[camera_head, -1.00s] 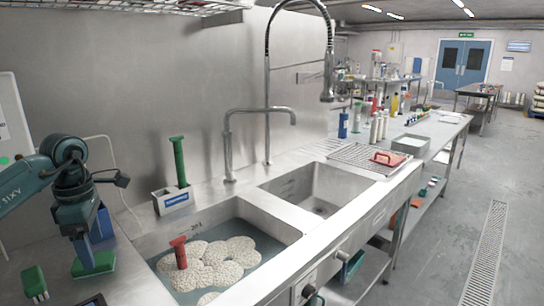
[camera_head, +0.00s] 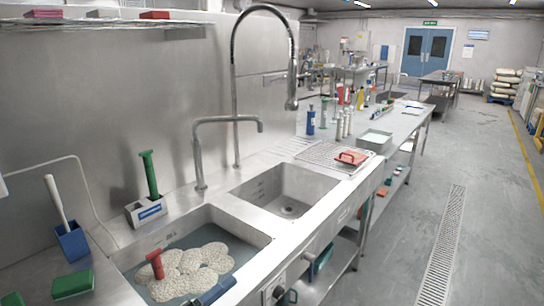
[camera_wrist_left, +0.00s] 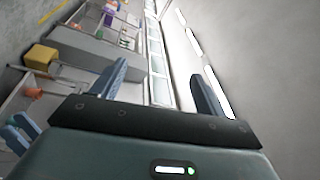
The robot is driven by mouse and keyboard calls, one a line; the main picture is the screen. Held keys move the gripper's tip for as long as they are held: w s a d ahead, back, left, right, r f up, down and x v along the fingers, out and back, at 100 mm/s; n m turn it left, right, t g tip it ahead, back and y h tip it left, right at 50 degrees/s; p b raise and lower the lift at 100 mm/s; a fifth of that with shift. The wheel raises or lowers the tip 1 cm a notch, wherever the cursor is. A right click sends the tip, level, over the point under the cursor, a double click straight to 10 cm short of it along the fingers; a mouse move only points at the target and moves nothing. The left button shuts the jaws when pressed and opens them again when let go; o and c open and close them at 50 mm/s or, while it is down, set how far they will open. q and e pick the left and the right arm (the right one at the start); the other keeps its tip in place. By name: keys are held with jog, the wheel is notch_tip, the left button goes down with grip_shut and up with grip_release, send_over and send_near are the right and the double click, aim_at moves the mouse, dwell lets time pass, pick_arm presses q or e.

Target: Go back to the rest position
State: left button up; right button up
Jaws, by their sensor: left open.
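My left gripper (camera_wrist_left: 157,75) shows in the left wrist view with its two blue-grey fingers spread apart and nothing between them. Behind the fingers are a pale wall or ceiling with bright light strips and a tilted view of benches. I cannot make out my left gripper in the head view.
A blue holder with a white-handled brush (camera_head: 72,240) and a green block (camera_head: 72,286) stand at left. The right basin (camera_head: 287,203) is empty.

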pick_arm(q)
jog(key=s+a+f+n+g+y+p, duration=0.1)
jog(key=s+a+f+n+g+y, duration=0.1)
jog(key=s+a+f+n+y, duration=0.2)
jog(key=s+a+f+n+g+y+p, duration=0.1)
jog(key=s+a+f+n+y, duration=0.3)
jog(key=n, duration=1.3)
jog(key=s+f+y+p, duration=0.1)
jog(key=s+f+y, duration=0.3)
jog(key=s+f, duration=0.3)
notch_tip(320, 180, down, 3)
jog(key=shift+s+a+r+n+g+y, duration=0.15)
jog(key=shift+s+a+n+g+y, duration=0.15)
jog(key=shift+s+g, duration=0.1)
